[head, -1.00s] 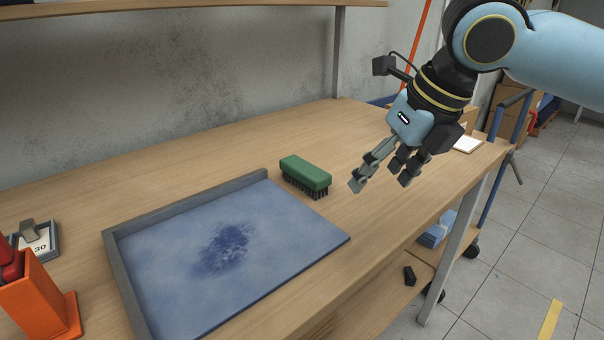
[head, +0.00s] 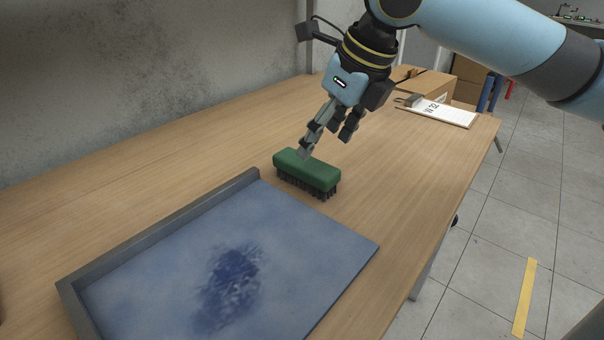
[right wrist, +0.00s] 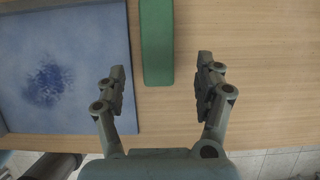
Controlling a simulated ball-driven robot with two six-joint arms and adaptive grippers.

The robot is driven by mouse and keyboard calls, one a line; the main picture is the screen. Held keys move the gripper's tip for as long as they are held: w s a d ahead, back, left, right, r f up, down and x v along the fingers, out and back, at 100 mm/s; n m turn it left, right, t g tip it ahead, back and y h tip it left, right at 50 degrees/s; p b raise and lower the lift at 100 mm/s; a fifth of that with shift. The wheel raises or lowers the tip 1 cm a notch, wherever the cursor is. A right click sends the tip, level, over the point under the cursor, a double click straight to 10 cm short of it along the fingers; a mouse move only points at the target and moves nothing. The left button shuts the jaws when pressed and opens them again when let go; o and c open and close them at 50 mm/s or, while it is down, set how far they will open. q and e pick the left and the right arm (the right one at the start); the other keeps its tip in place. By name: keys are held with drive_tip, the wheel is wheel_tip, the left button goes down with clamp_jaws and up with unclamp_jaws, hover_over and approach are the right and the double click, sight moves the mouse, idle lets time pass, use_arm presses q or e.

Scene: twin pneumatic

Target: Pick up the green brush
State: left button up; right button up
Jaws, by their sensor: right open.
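The green brush (head: 307,171) lies bristles down on the wooden table, just beyond the corner of the blue tray. In the right wrist view its green back (right wrist: 157,42) runs lengthwise, in line with the gap between the fingers and mostly ahead of the tips. My right gripper (head: 323,147) is open and empty, with its fingers pointing down over the brush. In the right wrist view the right gripper (right wrist: 161,85) has one finger on each side of the brush's line. I cannot tell its exact height above the brush. My left gripper is not in view.
The blue tray (head: 160,270) with a grey rim and a dark stain lies left of the brush. A clipboard (head: 440,112) and a cardboard box (head: 428,85) stand at the table's far end. The wall runs along the back. Bare table surrounds the brush's right side.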

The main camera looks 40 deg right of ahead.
sight(307, 162)
drive_tip(key=shift+x, duration=1.2)
drive_tip(key=shift+w+f+b, duration=0.3)
drive_tip(key=shift+f, duration=0.05)
drive_tip(key=x, duration=0.3)
drive_tip(key=shift+w+a+f+b, duration=0.1)
drive_tip(key=shift+w+a+b, duration=0.15)
drive_tip(key=shift+b, duration=0.15)
drive_tip(key=shift+w+f, duration=0.2)
drive_tip(key=shift+f, duration=0.3)
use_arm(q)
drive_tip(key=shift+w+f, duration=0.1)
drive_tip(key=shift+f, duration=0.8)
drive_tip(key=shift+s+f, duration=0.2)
use_arm(e)
drive_tip(key=shift+f, duration=0.2)
drive_tip(key=shift+c, duration=0.4)
